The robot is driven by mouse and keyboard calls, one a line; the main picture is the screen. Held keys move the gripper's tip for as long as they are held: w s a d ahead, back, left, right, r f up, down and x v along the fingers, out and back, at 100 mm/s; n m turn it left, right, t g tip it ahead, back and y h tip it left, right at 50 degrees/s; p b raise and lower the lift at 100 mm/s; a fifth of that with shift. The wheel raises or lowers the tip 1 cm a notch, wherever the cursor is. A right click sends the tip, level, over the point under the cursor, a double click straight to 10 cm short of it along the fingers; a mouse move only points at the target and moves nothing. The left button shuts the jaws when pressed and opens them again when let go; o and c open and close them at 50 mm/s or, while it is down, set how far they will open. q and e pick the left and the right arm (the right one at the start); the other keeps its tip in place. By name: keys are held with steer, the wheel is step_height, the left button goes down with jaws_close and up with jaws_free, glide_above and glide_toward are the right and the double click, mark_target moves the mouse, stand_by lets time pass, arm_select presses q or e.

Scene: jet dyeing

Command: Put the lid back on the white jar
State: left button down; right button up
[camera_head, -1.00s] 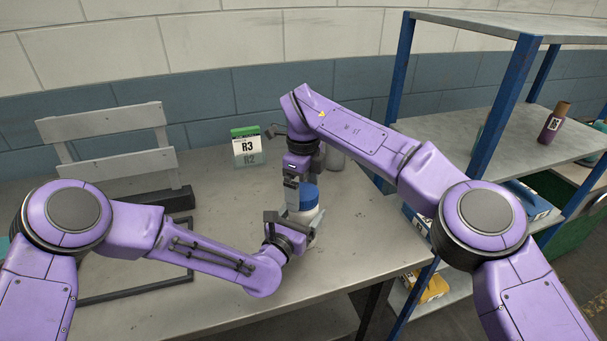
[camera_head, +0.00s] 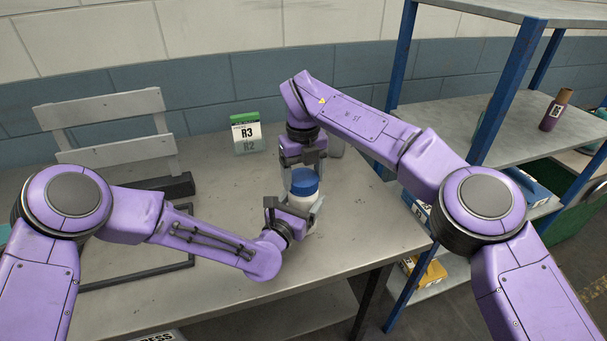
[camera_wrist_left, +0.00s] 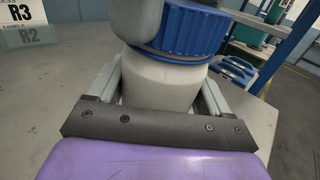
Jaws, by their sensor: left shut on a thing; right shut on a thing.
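The white jar (camera_head: 303,200) stands upright on the grey table, and its body also shows in the left wrist view (camera_wrist_left: 160,82). The blue lid (camera_head: 304,181) sits on top of the jar; in the left wrist view the ribbed blue lid (camera_wrist_left: 190,32) covers the jar's mouth. My left gripper (camera_head: 302,210) is shut on the jar body, a finger on each side. My right gripper (camera_head: 303,170) points down from above and is shut on the lid. Part of a right finger hides some of the lid in the left wrist view.
A green and white sign (camera_head: 247,133) marked R3 stands behind, left of the jar. A grey rack (camera_head: 115,150) and a dark frame (camera_head: 140,275) are on the left. A grey container is partly hidden behind my right gripper. Blue-posted shelves (camera_head: 500,90) stand at right.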

arm_select(q)
steer(key=shift+f, duration=0.1)
arm_select(e)
steer(key=m, duration=0.6)
steer(key=shift+a, duration=0.1)
steer(key=m, duration=0.5)
steer(key=o, duration=1.2)
steer(key=shift+c, duration=0.2)
steer(key=shift+r, duration=0.1)
